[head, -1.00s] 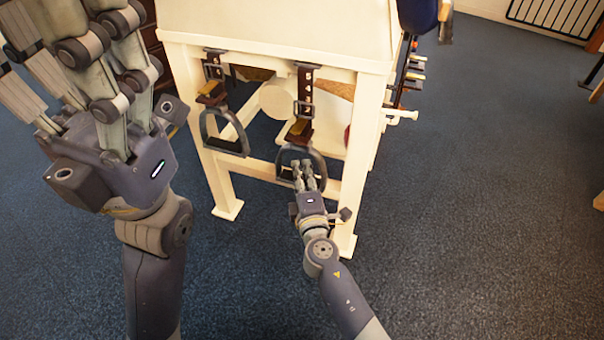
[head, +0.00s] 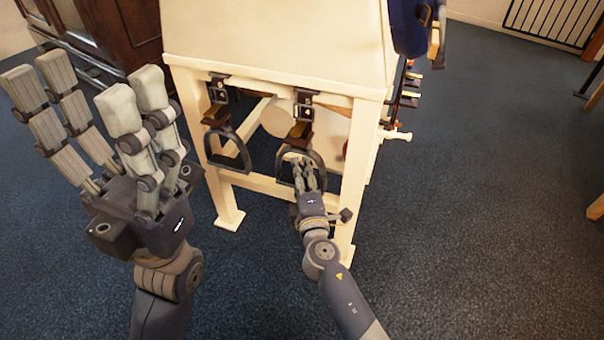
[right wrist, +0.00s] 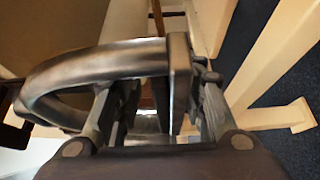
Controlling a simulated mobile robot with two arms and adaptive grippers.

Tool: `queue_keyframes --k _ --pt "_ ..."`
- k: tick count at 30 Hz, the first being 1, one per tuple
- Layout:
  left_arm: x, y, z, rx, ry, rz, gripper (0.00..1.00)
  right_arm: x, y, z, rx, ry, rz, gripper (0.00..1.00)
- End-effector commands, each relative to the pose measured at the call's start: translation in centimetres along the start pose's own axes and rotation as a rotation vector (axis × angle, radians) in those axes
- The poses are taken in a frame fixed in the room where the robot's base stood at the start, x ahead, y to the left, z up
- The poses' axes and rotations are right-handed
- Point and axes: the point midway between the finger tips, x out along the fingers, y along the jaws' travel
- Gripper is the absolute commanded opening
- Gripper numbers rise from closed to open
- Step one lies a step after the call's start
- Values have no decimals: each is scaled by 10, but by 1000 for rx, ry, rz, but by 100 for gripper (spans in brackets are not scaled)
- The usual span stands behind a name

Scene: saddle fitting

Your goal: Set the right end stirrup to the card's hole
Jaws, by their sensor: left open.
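The right end stirrup (head: 318,160) hangs from a dark strap with a buckle (head: 305,99) at the right end of the cream stand. My right gripper (head: 308,180) is at its lower part. In the right wrist view the dark metal stirrup (right wrist: 110,62) lies across and between the fingers of my right gripper (right wrist: 160,115). I see a gap beside the left finger, but cannot tell whether they clamp it. A second stirrup (head: 229,158) hangs to the left. My left gripper (head: 115,125) is open and empty, fingers upward, left of the stand. I cannot make out a card or strap holes.
The cream stand (head: 270,50) has legs and rails close around the stirrups. A dark wooden cabinet (head: 110,30) stands behind at the left. A rack with pegs (head: 405,100) is on the stand's right side. Blue carpet (head: 480,210) is clear at the right.

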Motion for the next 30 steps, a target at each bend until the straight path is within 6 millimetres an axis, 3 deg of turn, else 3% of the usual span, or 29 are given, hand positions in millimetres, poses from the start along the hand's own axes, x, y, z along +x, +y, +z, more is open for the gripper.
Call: queue_keyframes --k 11,24,30 --pt "1 0 0 0 1 1 63 -9 -2 0 0 0 -2 38" --pt "0 0 0 0 0 1 63 -93 -2 0 0 1 -3 38" --pt "0 0 0 0 0 0 63 -116 -1 0 -1 0 -2 38"
